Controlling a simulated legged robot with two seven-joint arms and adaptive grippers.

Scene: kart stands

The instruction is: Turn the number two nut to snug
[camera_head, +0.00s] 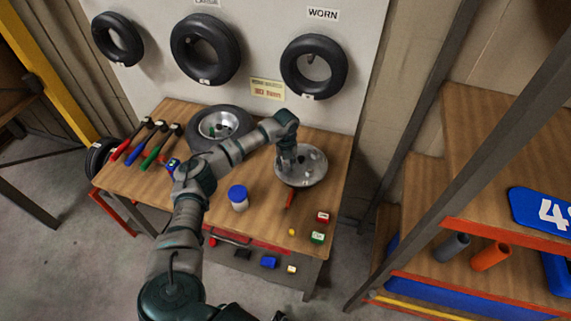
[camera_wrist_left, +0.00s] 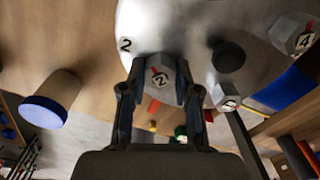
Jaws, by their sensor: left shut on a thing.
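A silver wheel hub (camera_head: 318,172) lies on the wooden bench, and its plate (camera_wrist_left: 190,30) fills the top of the left wrist view, with a printed "2" beside the gripped nut. My left gripper (camera_head: 289,168) reaches down onto the hub from above. In the wrist view its fingers (camera_wrist_left: 160,95) are shut on the number two nut (camera_wrist_left: 161,76), a grey nut labelled 2 with a red mark. Another nut labelled 4 (camera_wrist_left: 304,40) sits on the hub to the right, and a dark round stud (camera_wrist_left: 229,56) stands between them. My right gripper is not seen.
A blue-lidded white jar (camera_head: 239,198) stands left of the hub. A tyre with a rim (camera_head: 222,124) lies behind. Several coloured-handled tools (camera_head: 150,145) lie at the bench's left. Red (camera_head: 322,217) and green (camera_head: 317,237) blocks sit at the front right. Shelving stands to the right.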

